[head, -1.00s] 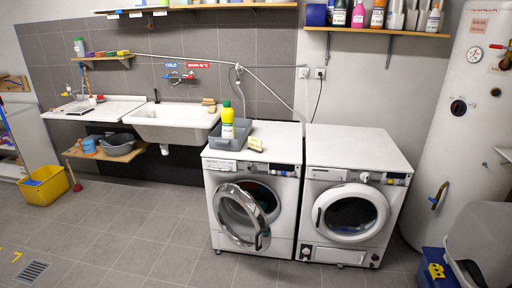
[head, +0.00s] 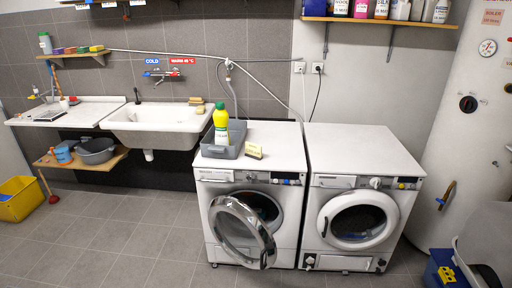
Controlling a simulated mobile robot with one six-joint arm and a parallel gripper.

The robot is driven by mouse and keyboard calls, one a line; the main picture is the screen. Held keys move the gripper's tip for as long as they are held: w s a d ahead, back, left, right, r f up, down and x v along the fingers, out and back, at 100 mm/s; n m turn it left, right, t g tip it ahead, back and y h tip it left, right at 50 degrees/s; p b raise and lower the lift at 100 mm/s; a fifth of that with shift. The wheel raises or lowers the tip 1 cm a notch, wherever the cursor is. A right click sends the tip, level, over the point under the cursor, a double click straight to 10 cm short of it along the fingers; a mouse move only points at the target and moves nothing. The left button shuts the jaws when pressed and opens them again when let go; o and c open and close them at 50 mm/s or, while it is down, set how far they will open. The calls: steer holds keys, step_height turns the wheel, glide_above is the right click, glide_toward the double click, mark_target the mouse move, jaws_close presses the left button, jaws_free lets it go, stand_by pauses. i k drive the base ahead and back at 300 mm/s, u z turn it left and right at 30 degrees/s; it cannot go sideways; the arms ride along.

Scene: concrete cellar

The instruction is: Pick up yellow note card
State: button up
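A small pale yellow card-like thing (head: 254,151) is on top of the left washing machine (head: 284,150), near its front edge. It appears to be the note card; any writing on it is too small to read. My gripper is not in view.
The left machine's round door (head: 242,232) hangs open into the floor space in front. The right machine's top (head: 358,150) is bare. A blue box (head: 445,268) stands at the lower right. The tiled floor (head: 120,240) at left is clear.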

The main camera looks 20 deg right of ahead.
mark_target(254, 151)
steer(key=z, duration=0.05)
steer(key=i, duration=1.15)
steer(key=u, duration=0.4)
